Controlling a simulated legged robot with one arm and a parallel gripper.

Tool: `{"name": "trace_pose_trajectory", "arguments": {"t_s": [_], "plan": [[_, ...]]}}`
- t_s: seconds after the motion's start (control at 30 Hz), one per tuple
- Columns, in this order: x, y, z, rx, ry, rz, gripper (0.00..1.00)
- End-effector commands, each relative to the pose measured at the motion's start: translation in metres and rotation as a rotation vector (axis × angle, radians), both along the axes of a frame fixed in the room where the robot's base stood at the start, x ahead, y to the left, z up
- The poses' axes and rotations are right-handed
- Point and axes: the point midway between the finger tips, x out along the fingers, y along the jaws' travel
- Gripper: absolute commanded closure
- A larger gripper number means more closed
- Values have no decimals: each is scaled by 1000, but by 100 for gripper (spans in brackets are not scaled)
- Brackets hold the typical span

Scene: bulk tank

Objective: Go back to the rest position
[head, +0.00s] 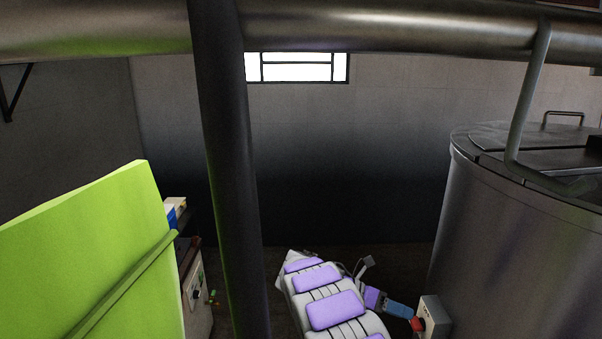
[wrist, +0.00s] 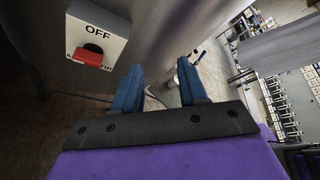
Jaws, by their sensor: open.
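My gripper (wrist: 163,78) shows two blue fingers held apart, with nothing between them, in the wrist view. In the head view my gripper (head: 400,310) is low and right of centre, at the end of my white and purple arm. A pale switch box (wrist: 100,32) marked OFF, with a red switch (wrist: 89,56), is up and left of the fingers in the wrist view. In the head view the box (head: 435,315) and its red switch (head: 417,324) are just right of the fingers. I cannot tell from the head view whether they touch; the wrist view shows a gap.
A large metal tank (head: 490,230) stands at the right, beside the box. A dark vertical post (head: 228,170) and a thick pipe (head: 390,25) cross close in front. A green panel (head: 85,255) fills the lower left. The dark back wall (head: 340,180) is farther off.

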Motion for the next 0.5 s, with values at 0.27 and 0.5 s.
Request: {"name": "trace_pose_trajectory", "arguments": {"t_s": [0.27,0.5], "plan": [[-70,-18,34,97,-296,-223,57],[-138,-20,50,176,-544,-454,57]]}}
